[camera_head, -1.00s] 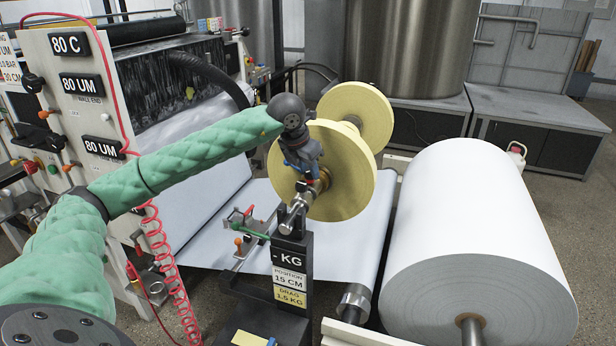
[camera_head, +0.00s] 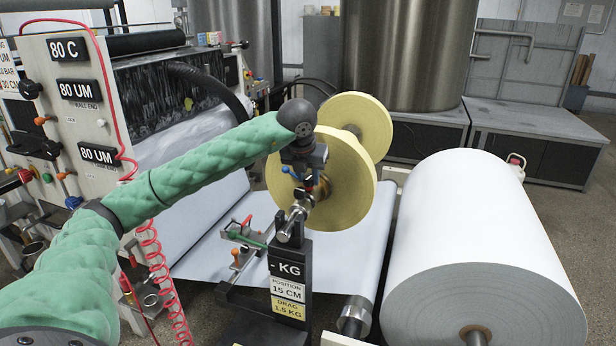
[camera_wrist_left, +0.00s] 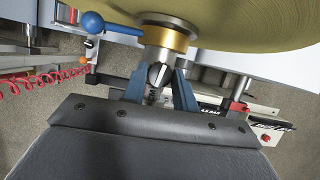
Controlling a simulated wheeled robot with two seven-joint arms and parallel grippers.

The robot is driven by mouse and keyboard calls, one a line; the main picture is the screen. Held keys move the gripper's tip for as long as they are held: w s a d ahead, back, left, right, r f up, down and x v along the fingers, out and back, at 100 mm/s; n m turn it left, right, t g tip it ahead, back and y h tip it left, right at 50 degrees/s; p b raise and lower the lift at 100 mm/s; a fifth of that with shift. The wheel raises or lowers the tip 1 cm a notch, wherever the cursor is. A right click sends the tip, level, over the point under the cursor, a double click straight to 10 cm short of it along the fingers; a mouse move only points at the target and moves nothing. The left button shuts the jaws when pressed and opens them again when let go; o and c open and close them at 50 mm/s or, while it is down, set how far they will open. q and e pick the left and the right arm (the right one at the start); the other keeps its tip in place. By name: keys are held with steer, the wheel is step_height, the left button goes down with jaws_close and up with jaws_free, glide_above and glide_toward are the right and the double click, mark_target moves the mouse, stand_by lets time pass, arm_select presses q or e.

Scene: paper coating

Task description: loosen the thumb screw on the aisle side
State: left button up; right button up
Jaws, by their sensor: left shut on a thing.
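The thumb screw (camera_wrist_left: 156,76) is a dark knob below a brass collar (camera_wrist_left: 168,40) in the left wrist view. My left gripper (camera_wrist_left: 160,85) has its two blue fingers on either side of the knob and is shut on it. In the head view my left gripper (camera_head: 306,180) reaches down at the near end of the shaft (camera_head: 292,222), in front of the yellow disc (camera_head: 345,185). The screw is mostly hidden there by the gripper. My right gripper is not in view.
A blue-knobbed lever (camera_wrist_left: 93,22) sits close to the left of the collar. A black stand (camera_head: 290,255) with position and drag labels holds the shaft. A large white paper roll (camera_head: 470,230) fills the right. A red coiled hose (camera_head: 165,280) hangs at left.

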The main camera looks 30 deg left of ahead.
arm_select(q)
steer(key=o, duration=1)
steer(key=shift+c, duration=0.2)
steer(key=shift+r, duration=0.1)
steer(key=shift+s+r, duration=0.2)
steer(key=shift+r, duration=0.1)
steer(key=b+v, duration=0.1)
steer(key=v, duration=0.6)
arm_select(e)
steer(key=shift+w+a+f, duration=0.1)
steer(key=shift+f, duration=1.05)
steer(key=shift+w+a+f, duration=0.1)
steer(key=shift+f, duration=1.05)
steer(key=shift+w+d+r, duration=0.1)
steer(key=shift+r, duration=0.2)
